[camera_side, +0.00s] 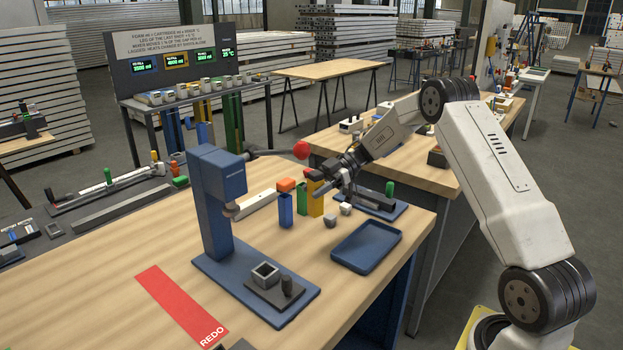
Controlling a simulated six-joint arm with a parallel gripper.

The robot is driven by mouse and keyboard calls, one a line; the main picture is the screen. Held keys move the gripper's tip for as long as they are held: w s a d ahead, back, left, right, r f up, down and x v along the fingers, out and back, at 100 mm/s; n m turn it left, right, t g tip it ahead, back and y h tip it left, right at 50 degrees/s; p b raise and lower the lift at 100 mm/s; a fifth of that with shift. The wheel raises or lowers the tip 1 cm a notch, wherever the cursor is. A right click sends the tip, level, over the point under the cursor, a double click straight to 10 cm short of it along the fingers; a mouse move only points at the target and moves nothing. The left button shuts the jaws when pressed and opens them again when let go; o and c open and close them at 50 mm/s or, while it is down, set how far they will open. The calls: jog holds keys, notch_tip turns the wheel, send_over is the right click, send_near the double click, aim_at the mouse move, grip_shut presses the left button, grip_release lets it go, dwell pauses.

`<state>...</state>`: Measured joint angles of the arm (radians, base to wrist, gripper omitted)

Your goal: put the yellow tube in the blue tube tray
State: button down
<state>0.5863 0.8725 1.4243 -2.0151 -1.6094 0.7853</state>
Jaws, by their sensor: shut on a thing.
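The yellow tube (316,206) stands upright on the wooden table, at the right end of a short row with a green tube (301,199) and a blue tube (286,211). My gripper (318,183) is at the top of the yellow tube and appears shut on it; its fingers partly hide the tube's upper end. I cannot tell whether the tube's foot still touches the table. The blue tray (340,258), with a low rim, lies empty on the table to the right and nearer the camera.
A blue press (215,205) with a red-knobbed lever (301,149) stands left of the tubes. A dark fixture (375,200) sits behind the tray. A red REDO strip (180,305) marks the front left.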

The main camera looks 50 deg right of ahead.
jog(key=m+t, duration=0.1)
jog(key=d+r+m+t+h, duration=0.1)
jog(key=shift+t, duration=0.4)
jog(key=s+d+f+m+t+h, duration=0.3)
jog(key=s+d+m+t+h, duration=0.4)
jog(key=s+m+h, duration=0.4)
jog(key=shift+d+m+t+h, duration=0.35)
jog(key=shift+m+t+h, duration=0.25)
jog(key=shift+m+h, duration=0.5)
jog(key=shift+f, duration=0.1)
jog(key=shift+w+f, duration=0.1)
jog(key=shift+f, duration=2.05)
jog(key=shift+f, duration=0.15)
jog(key=shift+f, duration=1.65)
jog(key=shift+f, duration=0.15)
